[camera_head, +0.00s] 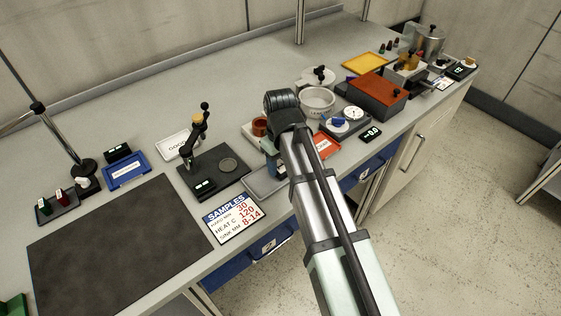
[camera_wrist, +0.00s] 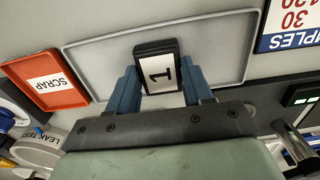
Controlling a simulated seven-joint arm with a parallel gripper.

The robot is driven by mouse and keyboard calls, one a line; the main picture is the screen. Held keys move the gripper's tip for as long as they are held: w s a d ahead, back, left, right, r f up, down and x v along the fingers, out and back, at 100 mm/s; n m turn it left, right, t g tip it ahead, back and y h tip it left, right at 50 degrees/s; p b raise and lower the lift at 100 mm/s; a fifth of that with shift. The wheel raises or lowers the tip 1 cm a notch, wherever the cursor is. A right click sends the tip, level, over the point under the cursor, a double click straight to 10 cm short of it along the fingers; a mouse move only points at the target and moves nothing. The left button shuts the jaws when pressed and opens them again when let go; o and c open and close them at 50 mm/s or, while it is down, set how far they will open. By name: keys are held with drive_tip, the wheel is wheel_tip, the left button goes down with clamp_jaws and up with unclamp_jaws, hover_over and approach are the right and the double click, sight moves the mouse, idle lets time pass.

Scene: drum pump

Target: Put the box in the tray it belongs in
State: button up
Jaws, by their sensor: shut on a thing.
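My gripper (camera_wrist: 160,84) has its two blue fingers closed on the sides of a dark box (camera_wrist: 157,46) with a white label reading 1. Behind the box in the wrist view is a plain grey tray (camera_wrist: 100,66); I cannot tell whether the box touches it. In the head view the gripper (camera_head: 272,168) is at the grey tray (camera_head: 262,187), and my arm covers much of it. The box is not clear there. A red tray marked SCRAP (camera_head: 325,145) lies to the right, also in the wrist view (camera_wrist: 45,80). A white tray marked GOOD (camera_head: 178,144) lies further left.
A black stand with a lever (camera_head: 215,165) is left of the grey tray. A SAMPLES card (camera_head: 232,217) lies at the front edge. A blue tray (camera_head: 125,171) and dark mat (camera_head: 118,245) are left. A white bowl (camera_head: 317,101) and red-topped box (camera_head: 376,90) stand behind right.

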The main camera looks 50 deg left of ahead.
sight(281, 166)
idle(0.4)
drive_tip(key=o, duration=1.1)
drive_tip(key=shift+o, duration=0.5)
drive_tip(key=shift+o, duration=1.3)
drive_tip(key=shift+r, duration=0.1)
drive_tip(key=shift+r, duration=3.9)
drive_tip(key=shift+w+f, duration=0.1)
